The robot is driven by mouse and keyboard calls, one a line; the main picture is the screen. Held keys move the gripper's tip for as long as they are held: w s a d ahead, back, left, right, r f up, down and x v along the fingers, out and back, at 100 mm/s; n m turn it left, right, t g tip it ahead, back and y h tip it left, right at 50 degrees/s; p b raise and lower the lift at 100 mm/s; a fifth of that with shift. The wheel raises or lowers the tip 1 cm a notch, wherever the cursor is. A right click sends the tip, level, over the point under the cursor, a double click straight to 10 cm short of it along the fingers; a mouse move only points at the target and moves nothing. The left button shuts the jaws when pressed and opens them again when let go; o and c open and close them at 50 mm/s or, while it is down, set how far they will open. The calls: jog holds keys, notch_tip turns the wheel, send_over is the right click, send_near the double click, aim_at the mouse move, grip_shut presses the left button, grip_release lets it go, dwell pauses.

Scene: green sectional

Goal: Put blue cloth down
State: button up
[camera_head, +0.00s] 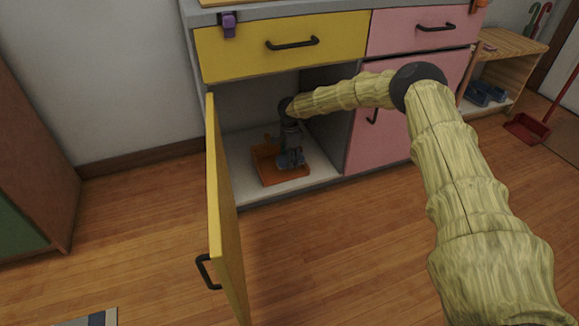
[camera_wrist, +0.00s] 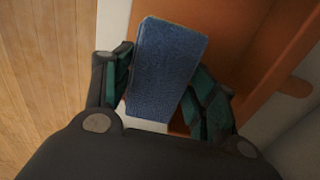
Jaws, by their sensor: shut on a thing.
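The blue cloth (camera_wrist: 162,65) is a folded, rectangular block between the two fingers of my gripper (camera_wrist: 165,88) in the wrist view. My gripper is shut on it. In the head view my gripper (camera_head: 290,158) is inside the open lower cabinet, low over an orange-brown wooden tray (camera_head: 284,180). Only a small bluish part of the cloth shows there. The wooden tray also shows behind the cloth in the wrist view (camera_wrist: 262,45). I cannot tell whether the cloth touches the tray.
The yellow cabinet door (camera_head: 222,215) stands open at the left of the opening. A yellow drawer (camera_head: 283,45) is above and pink fronts (camera_head: 385,140) are to the right. The white cabinet floor (camera_head: 325,172) has some bare room beside the tray. A red dustpan (camera_head: 527,127) lies at the far right.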

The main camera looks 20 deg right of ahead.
jog(key=shift+w+f, duration=0.2)
jog(key=shift+f, duration=0.1)
jog(key=shift+f+b, duration=1.45)
jog(key=shift+b, duration=0.05)
jog(key=shift+f, duration=0.15)
jog(key=o, duration=1)
jog(key=shift+r+p, duration=2.3)
jog(key=shift+r, duration=1.6)
